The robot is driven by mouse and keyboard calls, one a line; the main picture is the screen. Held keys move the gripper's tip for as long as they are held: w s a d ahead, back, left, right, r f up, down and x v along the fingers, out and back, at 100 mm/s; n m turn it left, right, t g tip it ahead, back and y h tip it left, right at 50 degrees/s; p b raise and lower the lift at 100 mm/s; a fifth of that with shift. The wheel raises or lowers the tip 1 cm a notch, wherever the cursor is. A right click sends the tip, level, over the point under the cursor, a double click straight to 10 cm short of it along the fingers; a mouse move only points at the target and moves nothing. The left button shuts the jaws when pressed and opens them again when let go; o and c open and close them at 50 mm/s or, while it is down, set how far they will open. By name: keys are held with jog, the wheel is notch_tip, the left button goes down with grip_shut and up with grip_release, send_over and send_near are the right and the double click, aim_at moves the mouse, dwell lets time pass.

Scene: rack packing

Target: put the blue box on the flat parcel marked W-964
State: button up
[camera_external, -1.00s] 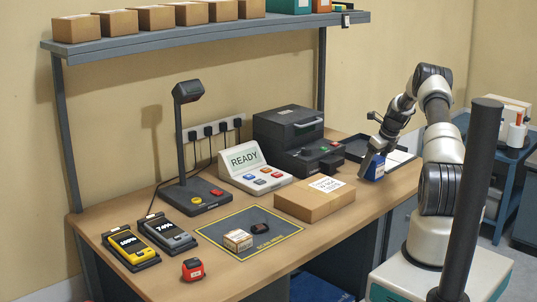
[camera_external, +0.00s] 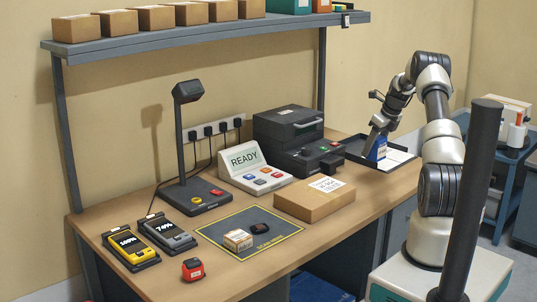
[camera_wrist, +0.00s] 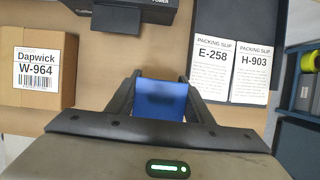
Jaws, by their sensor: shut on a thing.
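The blue box (camera_external: 378,149) is held in my gripper (camera_external: 377,141), off the bench surface near the tray at the right. In the wrist view the blue box (camera_wrist: 160,103) sits between the two fingers of my gripper (camera_wrist: 160,84). The flat parcel (camera_external: 310,203) is a brown carton lying flat on the bench, left of the gripper and nearer the camera. In the wrist view the parcel (camera_wrist: 56,88) is at the left, with a white label reading Dapwick W-964. Its top looks bare apart from the label.
A dark tray (camera_external: 352,152) with packing slips E-258 (camera_wrist: 212,60) and H-903 (camera_wrist: 253,75) lies at the right. A dark printer (camera_external: 285,127) and a READY button panel (camera_external: 243,160) stand behind the parcel. A small carton (camera_external: 238,240) lies on the marked mat (camera_external: 228,226).

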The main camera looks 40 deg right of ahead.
notch_tip(320, 180, up, 2)
jog(key=shift+r, duration=0.1)
jog(key=w+a+r, duration=0.1)
jog(key=w+a, duration=0.1)
jog(key=a, duration=0.5)
jog(key=w+a+r, duration=0.2)
jog(key=a, duration=0.5)
notch_tip(320, 180, up, 2)
send_over(308, 187)
jog(key=s+d, duration=0.1)
jog(key=f, duration=0.5)
jog(key=shift+s+a+f+b, duration=0.15)
jog(key=shift+s+a+b, duration=0.2)
jog(key=shift+f, duration=2.15)
jog(key=shift+b, duration=0.3)
jog(key=shift+f, duration=0.15)
jog(key=o, duration=1.1)
